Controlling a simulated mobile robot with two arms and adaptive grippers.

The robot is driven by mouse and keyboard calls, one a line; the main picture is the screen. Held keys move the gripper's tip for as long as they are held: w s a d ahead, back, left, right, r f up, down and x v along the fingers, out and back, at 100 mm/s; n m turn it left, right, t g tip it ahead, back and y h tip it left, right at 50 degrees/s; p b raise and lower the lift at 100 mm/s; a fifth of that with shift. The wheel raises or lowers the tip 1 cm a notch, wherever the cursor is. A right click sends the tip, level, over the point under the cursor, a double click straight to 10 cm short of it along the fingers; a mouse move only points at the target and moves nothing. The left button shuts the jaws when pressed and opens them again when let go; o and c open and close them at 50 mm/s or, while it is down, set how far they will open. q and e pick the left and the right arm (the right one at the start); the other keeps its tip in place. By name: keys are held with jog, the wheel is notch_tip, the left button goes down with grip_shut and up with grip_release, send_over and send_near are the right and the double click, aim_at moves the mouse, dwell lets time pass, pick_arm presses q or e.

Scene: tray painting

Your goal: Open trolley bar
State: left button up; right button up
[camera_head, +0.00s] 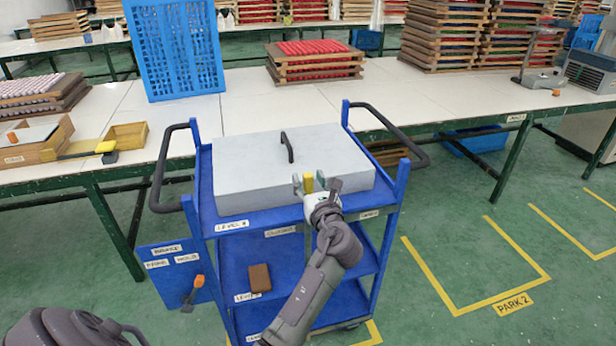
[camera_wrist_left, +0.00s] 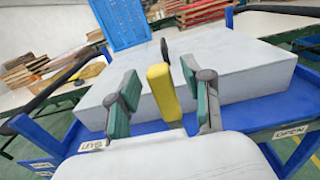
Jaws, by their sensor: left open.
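The blue trolley (camera_head: 205,190) stands before the table, with a large grey block (camera_head: 250,165) with a black handle (camera_head: 287,147) on its top level. A yellow bar (camera_head: 308,185) stands upright at the trolley's front edge; it also shows in the left wrist view (camera_wrist_left: 163,92). My left gripper (camera_head: 310,181) is open at the front edge. In the left wrist view its two fingers (camera_wrist_left: 163,98) stand on either side of the yellow bar, with gaps visible on both sides. The bar's lower end is hidden behind my wrist. My right gripper is not in view.
Dark handles (camera_head: 164,170) stick out on the trolley's sides. A blue side panel (camera_head: 172,270) hangs at its left. A brown block (camera_head: 260,278) lies on a lower shelf. The long table (camera_head: 245,105) with trays stands behind. Green floor is free at the right.

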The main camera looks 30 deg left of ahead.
pick_arm(q)
jog(key=shift+w+a, duration=0.45)
jog(key=shift+a, duration=0.1)
grip_shut()
